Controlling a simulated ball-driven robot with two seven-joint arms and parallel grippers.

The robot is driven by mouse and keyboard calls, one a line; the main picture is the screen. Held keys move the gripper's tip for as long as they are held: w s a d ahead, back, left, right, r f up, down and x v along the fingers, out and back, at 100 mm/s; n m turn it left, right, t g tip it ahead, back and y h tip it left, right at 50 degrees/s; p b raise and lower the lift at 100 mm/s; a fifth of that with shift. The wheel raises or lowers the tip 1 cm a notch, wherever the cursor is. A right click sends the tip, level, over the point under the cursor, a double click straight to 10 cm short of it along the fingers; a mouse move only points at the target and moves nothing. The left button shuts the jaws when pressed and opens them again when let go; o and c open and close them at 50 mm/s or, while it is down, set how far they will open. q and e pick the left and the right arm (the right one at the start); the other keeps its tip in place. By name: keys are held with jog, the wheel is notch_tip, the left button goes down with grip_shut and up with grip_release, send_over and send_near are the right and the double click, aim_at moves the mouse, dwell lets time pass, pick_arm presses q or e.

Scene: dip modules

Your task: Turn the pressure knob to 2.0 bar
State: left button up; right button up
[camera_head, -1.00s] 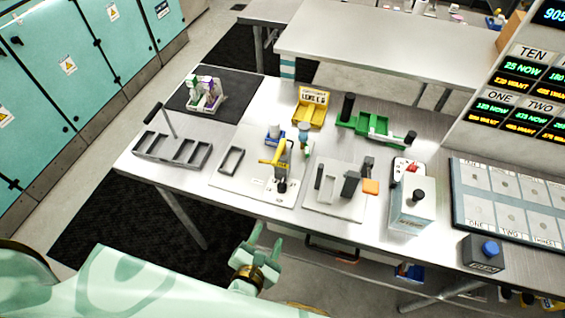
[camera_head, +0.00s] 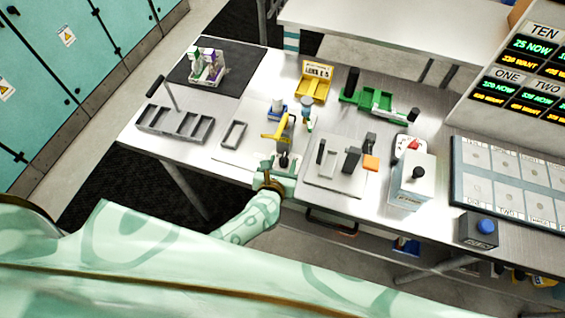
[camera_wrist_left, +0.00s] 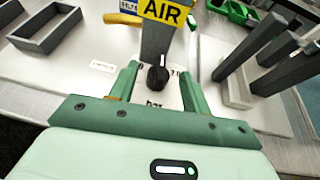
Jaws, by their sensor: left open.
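The black pressure knob (camera_wrist_left: 158,74) stands on a pale plate marked "bar", in front of a grey post with a yellow "AIR" sign (camera_wrist_left: 166,11). A white pointer line shows on the knob, but the scale around it is too small to read fully. My left gripper (camera_wrist_left: 160,75) is open, with one green finger on each side of the knob. A gap shows between each finger and the knob. In the head view the left gripper (camera_head: 281,163) is at the table's front edge by the knob (camera_head: 284,160). My right gripper is not in view.
A grey frame (camera_head: 234,134) and a slotted grey rack (camera_head: 175,125) lie to the left. A plate with grey upright blocks (camera_head: 335,178) stands close on the right, with a blue-grey box (camera_head: 411,183) beyond it. A yellow holder (camera_head: 314,82) is behind.

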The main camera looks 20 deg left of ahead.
pick_arm(q)
jog(key=shift+w+f, duration=0.15)
jog(key=shift+w, duration=0.35)
jog(key=c, duration=1)
